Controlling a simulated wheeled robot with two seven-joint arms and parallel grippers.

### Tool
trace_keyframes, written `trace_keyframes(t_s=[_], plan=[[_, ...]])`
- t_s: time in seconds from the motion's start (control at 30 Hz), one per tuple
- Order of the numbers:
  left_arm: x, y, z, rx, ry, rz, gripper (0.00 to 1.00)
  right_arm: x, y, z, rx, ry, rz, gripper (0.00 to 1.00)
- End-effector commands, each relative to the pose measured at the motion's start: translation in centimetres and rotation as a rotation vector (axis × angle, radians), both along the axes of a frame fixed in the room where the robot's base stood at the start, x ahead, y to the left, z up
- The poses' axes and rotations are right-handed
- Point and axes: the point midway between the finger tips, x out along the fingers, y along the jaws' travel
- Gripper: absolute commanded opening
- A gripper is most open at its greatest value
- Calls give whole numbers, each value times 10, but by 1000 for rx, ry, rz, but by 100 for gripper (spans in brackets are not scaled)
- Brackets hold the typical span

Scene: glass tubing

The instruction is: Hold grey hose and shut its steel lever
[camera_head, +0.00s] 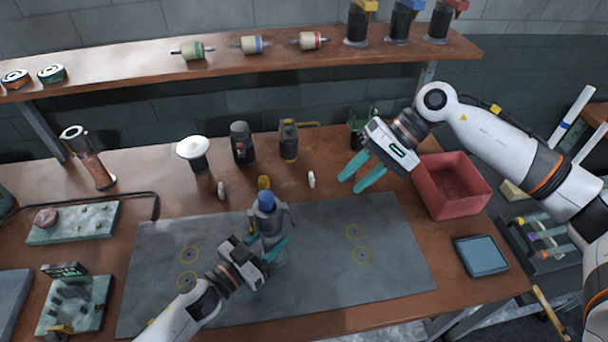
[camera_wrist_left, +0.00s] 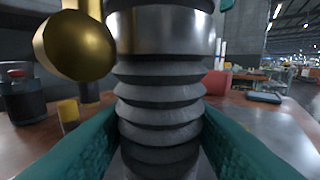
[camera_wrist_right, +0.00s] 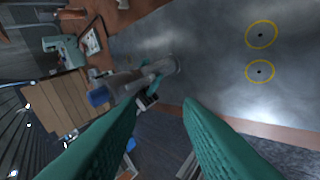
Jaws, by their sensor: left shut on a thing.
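The grey hose (camera_head: 267,224) stands upright on the grey mat, with a blue cap on top. In the left wrist view its ribbed body (camera_wrist_left: 160,100) sits between my teal left fingers, below a steel collar (camera_wrist_left: 165,32). My left gripper (camera_head: 270,247) is shut on it. Small grey arms stick out at its upper sides; the one on the right (camera_head: 291,214) may be the steel lever, but its position is unclear. My right gripper (camera_head: 353,178) is open and empty, above and right of the hose. The hose also shows in the right wrist view (camera_wrist_right: 128,82).
Dark fittings (camera_head: 242,146) and a white-topped one (camera_head: 193,152) stand behind the mat (camera_head: 330,265). A red bin (camera_head: 452,187) and a blue-grey tray (camera_head: 481,256) are at the right. A shelf (camera_head: 110,83) runs along the back. The mat's right part is clear.

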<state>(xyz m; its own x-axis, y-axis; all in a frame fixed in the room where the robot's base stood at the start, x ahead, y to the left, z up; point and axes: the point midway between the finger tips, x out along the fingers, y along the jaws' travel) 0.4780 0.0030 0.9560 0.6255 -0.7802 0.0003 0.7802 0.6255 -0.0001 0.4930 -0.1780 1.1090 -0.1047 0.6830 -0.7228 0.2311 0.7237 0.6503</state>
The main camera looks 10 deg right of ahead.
Motion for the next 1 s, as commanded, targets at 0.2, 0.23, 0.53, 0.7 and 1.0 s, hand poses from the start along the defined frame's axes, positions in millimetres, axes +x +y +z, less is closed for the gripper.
trace_keyframes(t_s=[0.2, 0.23, 0.53, 0.7, 1.0], plan=[[0, 0, 0, 1, 1, 1, 8, -6, 5, -18, 17, 512, -371, 33], [0, 0, 0, 1, 1, 1, 8, -7, 5, -20, 16, 587, -423, 33], [0, 0, 0, 1, 1, 1, 8, -11, 9, -39, -63, 1367, -903, 33], [0, 0, 0, 1, 1, 1, 8, -12, 10, -50, -165, 1820, -1141, 33], [0, 0, 0, 1, 0, 1, 8, -8, 7, -68, -492, 2623, -1475, 33]])
